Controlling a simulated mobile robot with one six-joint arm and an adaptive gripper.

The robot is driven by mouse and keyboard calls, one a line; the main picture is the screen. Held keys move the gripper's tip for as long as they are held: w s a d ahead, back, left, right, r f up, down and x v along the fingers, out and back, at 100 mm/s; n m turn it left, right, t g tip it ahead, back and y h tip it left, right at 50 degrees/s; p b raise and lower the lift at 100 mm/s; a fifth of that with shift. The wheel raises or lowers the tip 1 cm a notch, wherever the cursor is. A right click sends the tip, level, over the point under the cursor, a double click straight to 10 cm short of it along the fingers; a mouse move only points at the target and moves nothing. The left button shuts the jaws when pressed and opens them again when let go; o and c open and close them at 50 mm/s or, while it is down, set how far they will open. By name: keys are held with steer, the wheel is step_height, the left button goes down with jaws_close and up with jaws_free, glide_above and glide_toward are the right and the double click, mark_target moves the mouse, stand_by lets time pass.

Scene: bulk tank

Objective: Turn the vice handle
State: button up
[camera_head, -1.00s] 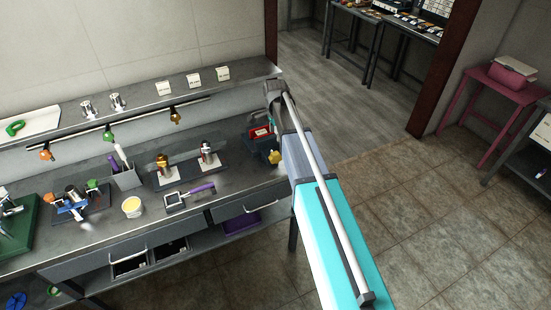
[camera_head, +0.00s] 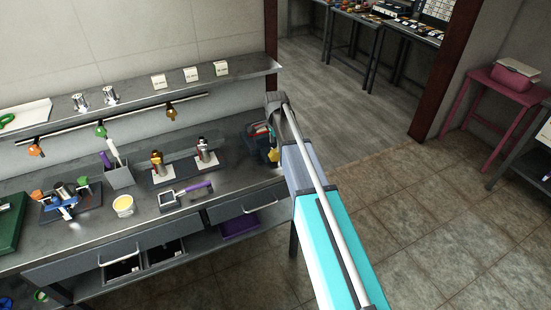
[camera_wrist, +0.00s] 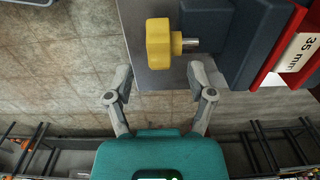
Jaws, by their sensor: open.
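The vice's yellow handle (camera_wrist: 158,42) is a blocky knob on a short metal shaft. The shaft runs into the dark blue-grey vice body (camera_wrist: 245,38) at the upper right of the wrist view. In the head view the vice (camera_head: 260,142) stands at the right end of the bench, with the yellow handle (camera_head: 273,155) at its front right. My gripper (camera_wrist: 159,74) is open and empty. Its fingers are apart in the wrist view, with the tips just below the knob and to either side; contact is not visible. The head view does not clearly show my fingers.
Tiled floor (camera_head: 420,220) is open to the right.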

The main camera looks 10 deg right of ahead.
mark_target(275, 150)
steer(key=shift+f+b, duration=2.3)
steer(key=shift+f, duration=0.3)
jaws_close()
